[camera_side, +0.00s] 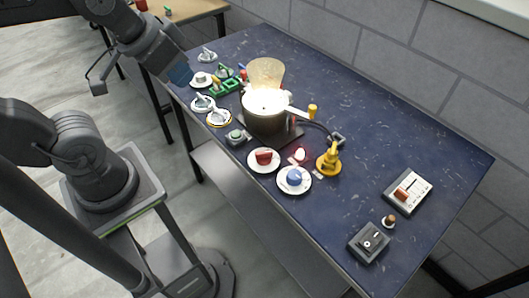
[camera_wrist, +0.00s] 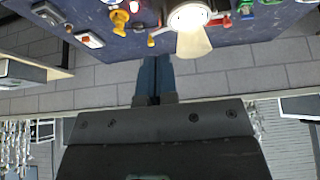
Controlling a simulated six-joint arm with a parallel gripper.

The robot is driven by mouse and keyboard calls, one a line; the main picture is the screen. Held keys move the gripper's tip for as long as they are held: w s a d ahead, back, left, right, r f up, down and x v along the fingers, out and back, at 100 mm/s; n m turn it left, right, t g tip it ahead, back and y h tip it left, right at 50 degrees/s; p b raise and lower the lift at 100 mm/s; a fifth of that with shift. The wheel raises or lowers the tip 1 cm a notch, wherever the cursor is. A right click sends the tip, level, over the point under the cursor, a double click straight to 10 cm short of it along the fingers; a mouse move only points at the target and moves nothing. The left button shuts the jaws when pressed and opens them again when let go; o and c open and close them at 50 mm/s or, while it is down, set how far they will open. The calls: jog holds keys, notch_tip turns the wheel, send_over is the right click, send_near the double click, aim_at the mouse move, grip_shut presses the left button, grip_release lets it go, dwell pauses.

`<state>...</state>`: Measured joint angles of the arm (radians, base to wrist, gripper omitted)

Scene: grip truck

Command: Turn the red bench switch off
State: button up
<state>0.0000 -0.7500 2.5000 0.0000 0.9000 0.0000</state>
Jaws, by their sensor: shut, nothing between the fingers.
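A pale box with a red-orange lever (camera_side: 402,193) lies near the right end of the blue bench, and it also shows at the upper left of the wrist view (camera_wrist: 90,40). I take it as the red switch; its on or off position is too small to read. My gripper (camera_side: 180,74) is off the bench's left end, far from both. Its blue fingers (camera_wrist: 155,78) are shut and empty.
A small brown knob (camera_side: 389,221) sits between the two boxes. The back right is clear.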

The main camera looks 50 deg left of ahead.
jog(key=shift+o, duration=1.4)
jog(key=shift+w, duration=0.3)
jog(key=o, duration=0.5)
jog(key=w+f+m+g, duration=0.1)
jog(key=w, duration=0.1)
jog(key=w+d+f+m+g, duration=0.1)
jog(key=w, duration=0.1)
jog(key=w+f, duration=0.1)
jog(key=w, duration=0.2)
jog(key=shift+d+f+m+g, duration=0.4)
jog(key=shift+c, duration=0.2)
jog(key=m+g, duration=0.3)
send_near(263, 152)
notch_tip(263, 152, down, 9)
jog(key=shift+f, duration=0.2)
jog(key=shift+c, duration=0.3)
grip_shut()
